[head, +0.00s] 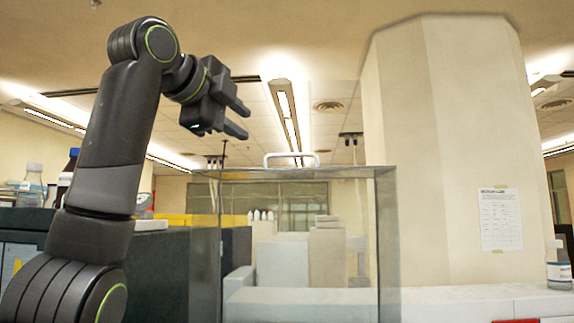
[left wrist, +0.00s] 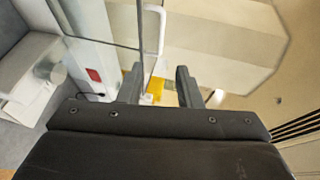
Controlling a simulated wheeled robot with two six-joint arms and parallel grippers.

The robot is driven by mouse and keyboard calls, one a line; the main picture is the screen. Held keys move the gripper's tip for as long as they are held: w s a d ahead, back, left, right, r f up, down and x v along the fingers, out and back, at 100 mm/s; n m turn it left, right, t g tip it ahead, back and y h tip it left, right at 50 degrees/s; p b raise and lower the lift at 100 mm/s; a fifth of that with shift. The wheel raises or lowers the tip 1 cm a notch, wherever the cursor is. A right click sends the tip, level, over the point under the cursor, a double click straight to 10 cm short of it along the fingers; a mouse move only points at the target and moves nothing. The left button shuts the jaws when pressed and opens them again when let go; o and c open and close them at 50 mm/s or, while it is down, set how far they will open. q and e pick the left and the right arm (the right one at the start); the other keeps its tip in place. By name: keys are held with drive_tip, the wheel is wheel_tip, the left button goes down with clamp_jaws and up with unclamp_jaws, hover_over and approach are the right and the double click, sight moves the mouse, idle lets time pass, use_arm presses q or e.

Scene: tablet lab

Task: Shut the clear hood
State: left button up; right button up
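The clear hood (head: 305,178) stands upright in the head view, a see-through panel with dark edges. Its white handle (head: 291,155) is at the top edge. The hood's clear panel (left wrist: 100,22) and the white handle (left wrist: 161,30) also show in the left wrist view, beyond the fingers. My left gripper (head: 243,121) is up and to the left of the handle in the head view, apart from it. Its two fingers (left wrist: 160,71) are spread with nothing held between them. My right gripper is in neither view.
A thick pale pillar (head: 440,150) with a posted sheet (head: 500,218) rises to the right of the hood. Bottles (head: 33,186) stand at the far left behind my left arm. A pale bench (head: 470,303) runs at the lower right. The space above the handle is clear.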

sight(286, 155)
use_arm(q)
drive_tip(key=p+x, duration=0.4)
drive_tip(key=x, duration=0.4)
drive_tip(key=p+x, duration=0.5)
drive_tip(key=x, duration=0.3)
drive_tip(key=shift+w+r, duration=0.1)
drive_tip(key=shift+r, duration=0.1)
drive_tip(key=shift+w+f, duration=0.15)
drive_tip(key=shift+w, duration=0.05)
drive_tip(key=shift+c, duration=0.2)
drive_tip(key=shift+s, duration=0.1)
clamp_jaws()
